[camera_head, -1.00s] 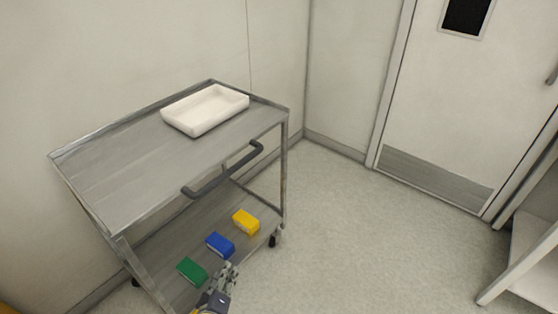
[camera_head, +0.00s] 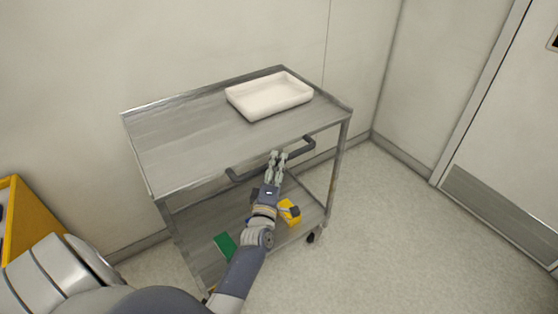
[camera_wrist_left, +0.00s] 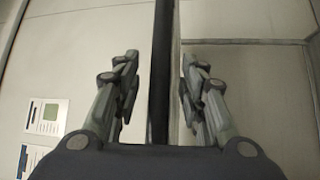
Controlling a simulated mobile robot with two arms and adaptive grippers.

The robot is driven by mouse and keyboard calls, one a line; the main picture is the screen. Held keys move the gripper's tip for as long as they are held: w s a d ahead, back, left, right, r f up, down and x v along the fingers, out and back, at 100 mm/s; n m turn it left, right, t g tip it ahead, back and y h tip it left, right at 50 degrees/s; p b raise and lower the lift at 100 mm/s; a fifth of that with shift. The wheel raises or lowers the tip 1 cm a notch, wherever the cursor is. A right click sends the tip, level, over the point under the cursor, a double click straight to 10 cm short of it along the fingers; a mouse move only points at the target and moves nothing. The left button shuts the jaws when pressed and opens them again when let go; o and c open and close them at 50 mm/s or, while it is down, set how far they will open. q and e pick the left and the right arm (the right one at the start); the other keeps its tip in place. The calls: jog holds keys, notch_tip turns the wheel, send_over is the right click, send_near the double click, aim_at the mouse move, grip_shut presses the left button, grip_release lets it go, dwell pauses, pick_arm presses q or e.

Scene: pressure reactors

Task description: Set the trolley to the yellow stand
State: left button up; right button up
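The grey metal trolley (camera_head: 185,150) stands against the wall, with a dark handle (camera_head: 243,174) along its near side. My left gripper (camera_head: 278,158) is at the handle, its fingers pointing toward the trolley. In the left wrist view, its two fingers (camera_wrist_left: 158,90) are spread apart on either side of a dark bar (camera_wrist_left: 161,60), with gaps visible on both sides. A yellow-sided object (camera_head: 28,212), possibly the yellow stand, is cut off at the left edge. My right gripper is out of view.
A white tray (camera_head: 270,96) rests on the trolley's top shelf. A green block (camera_head: 225,246) and a yellow block (camera_head: 289,212) are on its lower shelf, partly behind my arm. A door (camera_head: 510,160) is at the right. The floor (camera_head: 390,245) right of the trolley is clear.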

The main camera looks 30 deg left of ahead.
pick_arm(q)
jog(key=shift+x, duration=0.95)
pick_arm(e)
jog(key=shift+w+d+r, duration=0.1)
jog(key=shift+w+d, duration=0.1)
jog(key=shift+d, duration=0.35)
pick_arm(q)
jog(key=shift+c, duration=0.6)
grip_shut()
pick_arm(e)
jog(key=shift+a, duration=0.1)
pick_arm(q)
jog(key=shift+f, duration=0.15)
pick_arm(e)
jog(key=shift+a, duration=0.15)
